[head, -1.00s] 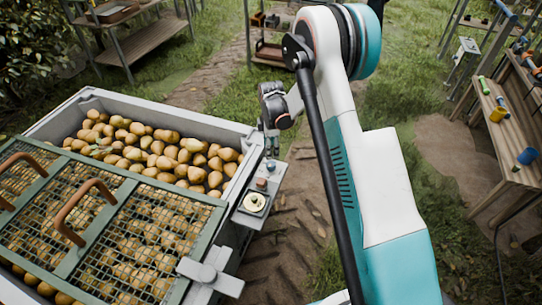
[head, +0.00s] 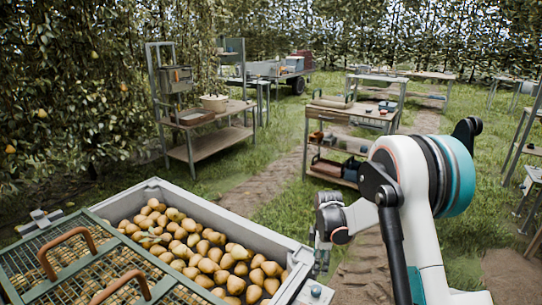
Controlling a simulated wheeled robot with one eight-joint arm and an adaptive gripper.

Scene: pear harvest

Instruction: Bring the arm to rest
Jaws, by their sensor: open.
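My arm stands at the right of the head view, white and teal with black joints. Its elbow is raised and the forearm points away from the camera. My gripper (head: 321,258) hangs below the dark wrist, beside the right rim of the pear bin. It is small and partly hidden by the wrist, and no pear shows in it. The grey bin (head: 230,214) holds many yellow-brown pears (head: 190,240). A green-framed mesh lid (head: 75,262) with brown handles covers its near left part.
A wooden workbench (head: 352,112) with shelves stands beyond the arm. Another shelved bench (head: 205,115) with a bowl stands at the back left. A trailer (head: 283,70) is farther back. Pear trees (head: 75,90) line the left. A dirt track and grass lie between.

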